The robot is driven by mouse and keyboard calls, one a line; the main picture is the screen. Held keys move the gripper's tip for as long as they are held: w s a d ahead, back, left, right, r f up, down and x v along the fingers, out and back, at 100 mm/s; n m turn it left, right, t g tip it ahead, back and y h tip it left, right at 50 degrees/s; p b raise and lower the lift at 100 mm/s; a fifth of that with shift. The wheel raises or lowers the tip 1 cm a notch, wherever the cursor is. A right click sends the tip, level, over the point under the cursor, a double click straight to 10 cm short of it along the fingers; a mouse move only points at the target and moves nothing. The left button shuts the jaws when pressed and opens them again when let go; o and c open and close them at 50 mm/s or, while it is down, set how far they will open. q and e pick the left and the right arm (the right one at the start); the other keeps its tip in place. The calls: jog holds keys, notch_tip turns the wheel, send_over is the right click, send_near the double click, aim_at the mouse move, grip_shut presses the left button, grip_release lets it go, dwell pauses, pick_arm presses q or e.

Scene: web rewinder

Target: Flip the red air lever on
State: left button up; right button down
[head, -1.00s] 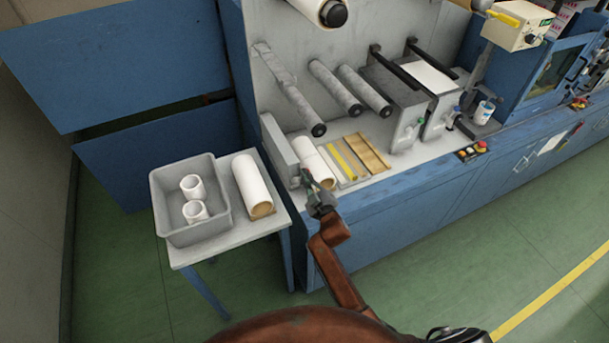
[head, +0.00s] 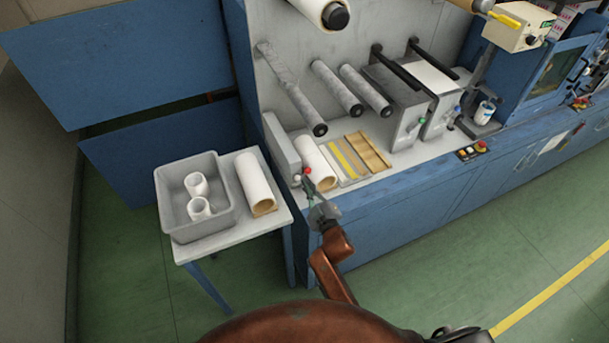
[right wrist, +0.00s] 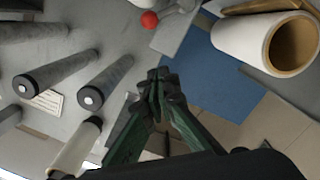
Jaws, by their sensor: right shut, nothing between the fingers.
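The red air lever shows as a small red ball knob (head: 307,170) at the front of the grey box on the left end of the machine's bench. In the right wrist view the red knob (right wrist: 149,19) is near the top edge, on a short grey stem. My right gripper (head: 310,187) is shut and empty, just in front of and below the knob in the head view. In the right wrist view its fingertips (right wrist: 158,75) meet and there is a visible gap to the knob. My left gripper is not in view.
A white roll (head: 317,165) lies right beside the lever, with flat strips (head: 350,158) to its right. Grey rollers (head: 338,90) stick out above. A side table (head: 232,238) at left bears a grey bin (head: 190,230) and another white roll (head: 254,183). Green floor in front is clear.

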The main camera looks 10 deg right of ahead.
jog(key=s, duration=0.3)
jog(key=shift+s+d+r, duration=0.1)
jog(key=shift+s+d, duration=0.05)
jog(key=shift+s, duration=0.2)
